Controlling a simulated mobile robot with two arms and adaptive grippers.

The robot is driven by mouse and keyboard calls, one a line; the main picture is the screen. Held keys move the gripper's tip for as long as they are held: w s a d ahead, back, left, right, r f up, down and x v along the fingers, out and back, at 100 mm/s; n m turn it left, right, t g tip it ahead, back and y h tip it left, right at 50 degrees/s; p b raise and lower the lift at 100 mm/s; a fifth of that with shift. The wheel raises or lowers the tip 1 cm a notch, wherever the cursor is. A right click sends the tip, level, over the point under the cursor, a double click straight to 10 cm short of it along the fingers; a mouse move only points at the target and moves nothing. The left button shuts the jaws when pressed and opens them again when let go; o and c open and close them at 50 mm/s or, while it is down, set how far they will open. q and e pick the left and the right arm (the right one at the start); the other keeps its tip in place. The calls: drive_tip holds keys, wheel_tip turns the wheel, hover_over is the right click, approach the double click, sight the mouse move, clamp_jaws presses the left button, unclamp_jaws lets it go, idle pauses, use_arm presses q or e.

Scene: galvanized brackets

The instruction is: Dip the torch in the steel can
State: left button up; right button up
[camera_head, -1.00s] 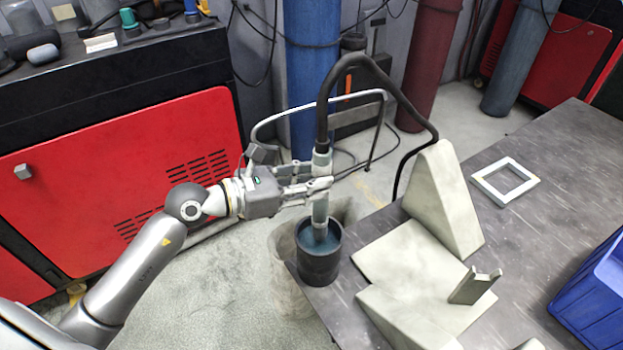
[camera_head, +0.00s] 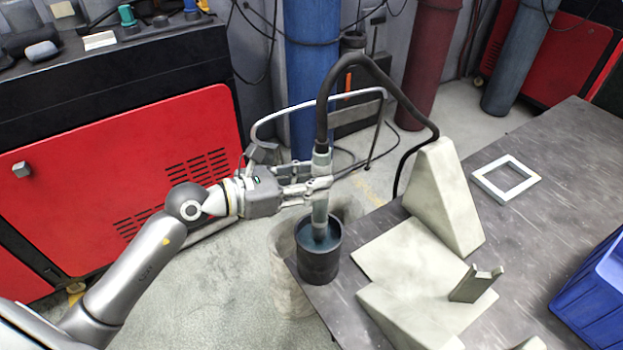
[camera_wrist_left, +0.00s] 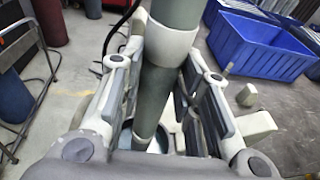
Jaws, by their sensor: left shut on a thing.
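The torch (camera_head: 320,212) is a grey-green tube with a black hose curving from its top. My left gripper (camera_head: 318,188) is shut on the torch's body and holds it nearly upright. The torch's lower end is inside the mouth of the steel can (camera_head: 319,266), a dark can with bluish contents at the table's near-left corner. The tip is hidden inside the can. In the left wrist view the torch (camera_wrist_left: 158,95) runs down between both fingers, with part of the can's rim behind it. My right gripper is not in view.
Pale angled blocks (camera_head: 443,200) stand on the table (camera_head: 545,150) just right of the can. A small bracket (camera_head: 475,284) rests there too. A square metal frame (camera_head: 506,180) lies farther back. A blue crate (camera_head: 598,290) is at the right edge. The hose loops over behind the blocks.

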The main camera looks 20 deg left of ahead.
use_arm(q)
drive_tip(key=shift+f+b, duration=0.5)
drive_tip(key=shift+f, duration=0.15)
idle(0.5)
drive_tip(key=shift+f, duration=0.4)
idle(2.8)
wheel_tip(320, 180, up, 7)
drive_tip(key=p, duration=0.6)
drive_tip(key=shift+r, duration=0.15)
idle(0.6)
